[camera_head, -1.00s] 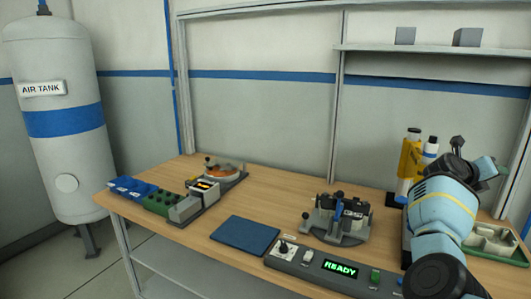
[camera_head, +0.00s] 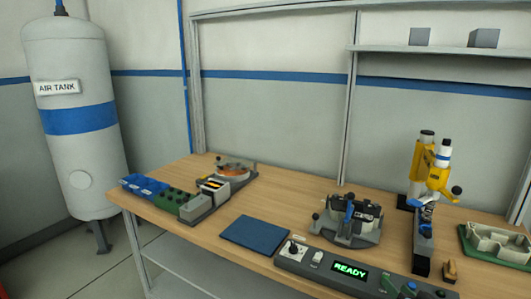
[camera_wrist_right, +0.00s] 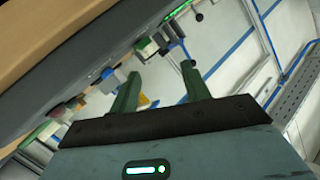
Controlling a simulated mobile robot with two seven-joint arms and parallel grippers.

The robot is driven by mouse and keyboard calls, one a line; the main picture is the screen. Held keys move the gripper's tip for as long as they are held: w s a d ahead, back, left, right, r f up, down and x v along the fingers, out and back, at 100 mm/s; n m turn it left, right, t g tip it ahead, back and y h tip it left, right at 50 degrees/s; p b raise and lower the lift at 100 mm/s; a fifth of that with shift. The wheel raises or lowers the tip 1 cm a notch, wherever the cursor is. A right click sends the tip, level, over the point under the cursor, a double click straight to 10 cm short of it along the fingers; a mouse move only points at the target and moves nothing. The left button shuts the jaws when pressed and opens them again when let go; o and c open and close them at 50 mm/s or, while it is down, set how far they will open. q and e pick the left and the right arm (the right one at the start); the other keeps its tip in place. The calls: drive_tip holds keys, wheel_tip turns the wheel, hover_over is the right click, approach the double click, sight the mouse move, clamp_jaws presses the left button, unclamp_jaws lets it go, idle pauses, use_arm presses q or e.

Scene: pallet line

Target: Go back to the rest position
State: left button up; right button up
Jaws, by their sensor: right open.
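My right gripper (camera_wrist_right: 160,71) shows in the right wrist view. Its two green fingers stand well apart with nothing between them, so it is open and empty. The bench edge lies at the upper left of that view, beyond the fingers. In the head view I cannot make out either gripper, and the bench stands clear of my arms. My left gripper is in neither view.
On the wooden bench (camera_head: 195,240) are a blue mat (camera_head: 255,234), a clamp fixture (camera_head: 348,220), a control box with a READY display (camera_head: 350,269), a yellow press-like device (camera_head: 420,165) and a green tray (camera_head: 496,244). An air tank (camera_head: 72,150) stands left.

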drive_tip(key=s+a+f+n+g, duration=0.2)
drive_tip(key=s+a+f+g, duration=0.2)
drive_tip(key=s+f, duration=0.3)
drive_tip(key=s+a+f+n+g, duration=0.2)
drive_tip(key=s+a+f+g, duration=0.15)
drive_tip(key=s, duration=0.65)
drive_tip(key=s+a+f+n+g, duration=0.1)
drive_tip(key=s+a+g, duration=0.15)
drive_tip(key=s, duration=0.85)
drive_tip(key=s+a+f+n+g, duration=0.2)
drive_tip(key=s+g, duration=0.2)
drive_tip(key=s, duration=0.7)
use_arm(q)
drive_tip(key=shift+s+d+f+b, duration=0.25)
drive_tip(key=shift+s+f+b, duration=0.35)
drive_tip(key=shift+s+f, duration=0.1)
use_arm(e)
drive_tip(key=w+a+f+t, duration=0.1)
drive_tip(key=w+f+t, duration=0.1)
drive_tip(key=f, duration=0.3)
drive_tip(key=w+a+f+t+y, duration=0.1)
drive_tip(key=w+f+t, duration=0.2)
drive_tip(key=f+t, duration=0.2)
drive_tip(key=shift+a+f, duration=0.25)
drive_tip(key=shift+f, duration=0.5)
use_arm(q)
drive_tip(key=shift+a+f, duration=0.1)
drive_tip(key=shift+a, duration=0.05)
use_arm(e)
drive_tip(key=shift+w, duration=0.1)
